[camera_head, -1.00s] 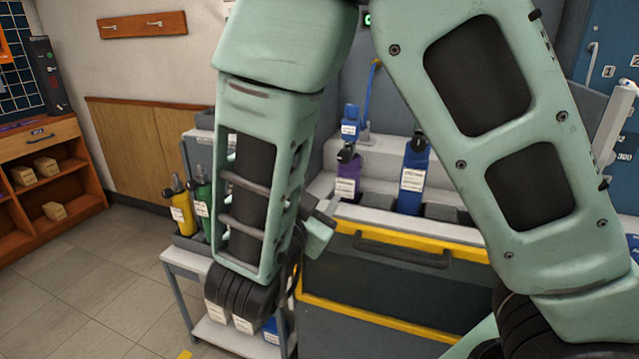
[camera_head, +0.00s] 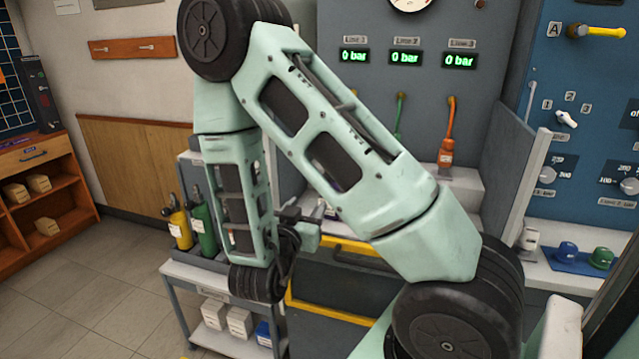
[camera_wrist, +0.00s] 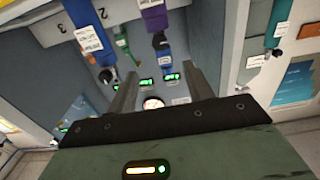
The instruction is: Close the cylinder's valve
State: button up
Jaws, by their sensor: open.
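My gripper (camera_wrist: 161,88) is open and empty in the wrist view, which looks upside down. A blue labelled cylinder (camera_wrist: 88,28) with a dark valve (camera_wrist: 107,76) is beyond and left of the fingers. Yellow (camera_head: 179,229) and green (camera_head: 205,230) cylinders stand on a cart at left. Which cylinder is meant cannot be told.
The bench panel carries several displays, including one (camera_head: 354,56) reading 0 bar, and a gauge (camera_head: 409,3). A grey side wall (camera_head: 506,165) bounds the bench at right. A blue panel with knobs (camera_head: 628,185) is farther right. Open floor (camera_head: 85,295) lies at lower left.

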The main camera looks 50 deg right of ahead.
jog(key=b+x, duration=0.7)
jog(key=x, duration=0.5)
jog(key=shift+d+b, duration=0.3)
jog(key=shift+b, duration=0.05)
jog(key=shift+w+r, duration=0.1)
jog(key=shift+w, duration=0.05)
jog(key=c, duration=1)
